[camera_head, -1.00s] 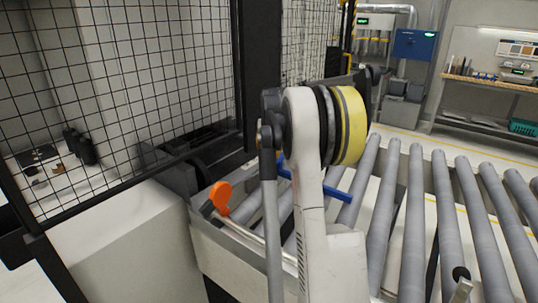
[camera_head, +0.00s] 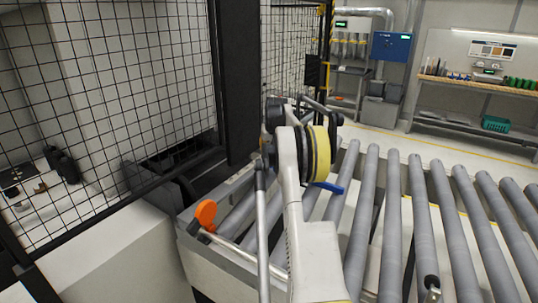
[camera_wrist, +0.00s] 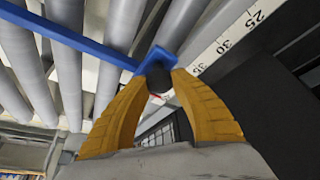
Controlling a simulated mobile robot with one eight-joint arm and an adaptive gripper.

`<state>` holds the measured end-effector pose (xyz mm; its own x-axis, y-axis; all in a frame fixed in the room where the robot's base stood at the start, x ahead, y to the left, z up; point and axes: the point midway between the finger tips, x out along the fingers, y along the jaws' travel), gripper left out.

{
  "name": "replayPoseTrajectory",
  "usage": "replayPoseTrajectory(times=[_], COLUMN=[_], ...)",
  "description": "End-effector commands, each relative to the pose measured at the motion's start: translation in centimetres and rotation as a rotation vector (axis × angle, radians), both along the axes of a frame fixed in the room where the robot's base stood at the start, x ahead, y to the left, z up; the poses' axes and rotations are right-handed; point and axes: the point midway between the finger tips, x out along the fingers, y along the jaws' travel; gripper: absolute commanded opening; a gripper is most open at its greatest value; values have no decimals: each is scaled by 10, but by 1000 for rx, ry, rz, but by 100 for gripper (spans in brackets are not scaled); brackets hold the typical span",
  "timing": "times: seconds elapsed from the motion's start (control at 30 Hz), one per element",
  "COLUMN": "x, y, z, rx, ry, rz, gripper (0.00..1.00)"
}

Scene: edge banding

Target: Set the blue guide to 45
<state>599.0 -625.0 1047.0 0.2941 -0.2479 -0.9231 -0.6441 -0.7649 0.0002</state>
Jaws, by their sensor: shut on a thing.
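The blue guide (camera_head: 328,187) shows in the head view as a short blue end beside my arm, over the rollers; the rest is hidden behind the arm. In the wrist view the blue guide (camera_wrist: 85,43) is a long bar across the rollers, ending in a bracket with a black knob (camera_wrist: 157,80). My gripper (camera_wrist: 161,76) has its yellow fingers closed around this knob. A small red mark shows just below the knob. 45 is not visible.
Grey conveyor rollers (camera_head: 415,220) fill the right side. An orange knob (camera_head: 205,212) stands at the conveyor's near left end. A black mesh fence (camera_head: 120,90) is at the left. A workbench (camera_head: 480,87) stands at the back right.

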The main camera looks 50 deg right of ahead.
Motion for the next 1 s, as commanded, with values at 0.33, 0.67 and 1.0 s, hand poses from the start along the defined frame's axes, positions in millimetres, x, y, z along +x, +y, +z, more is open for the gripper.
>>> replayPoseTrajectory(times=[0.33,0.67,1.0], x=[0,-9,-30], y=[1,8,26], z=[-1,26,92], rx=[1,1,1], ry=[1,1,1], rz=[0,0,0], gripper=[52,52,52])
